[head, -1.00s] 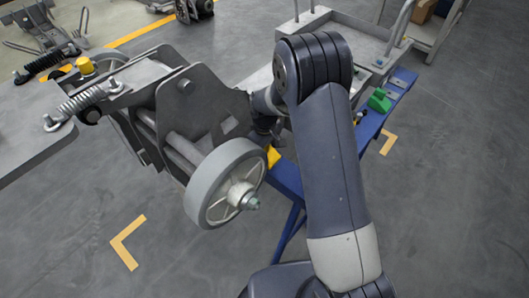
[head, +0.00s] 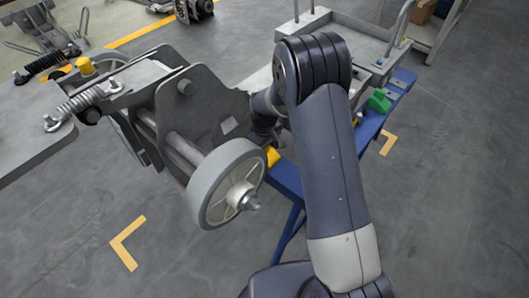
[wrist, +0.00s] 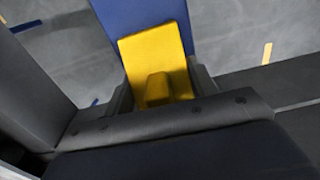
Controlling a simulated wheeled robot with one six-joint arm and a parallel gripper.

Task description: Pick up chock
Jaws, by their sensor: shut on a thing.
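The yellow chock (wrist: 155,50) is a wedge-like block with a raised part on its near face. In the wrist view it sits between the fingers of my gripper (wrist: 160,90), which is shut on it. The chock's far part shows against a blue surface. In the head view only a small yellow piece of the chock (head: 272,157) shows, just right of the grey caster wheel. My gripper is mostly hidden there behind the wheel bracket and my arm. I cannot tell whether the chock touches the blue surface.
A grey chassis with a bracket (head: 190,95) and caster wheel (head: 226,184) stands close left of my gripper. A blue bench (head: 287,175) runs behind my arm, with a green block (head: 379,101) and a grey tray (head: 345,40). Open floor lies at right.

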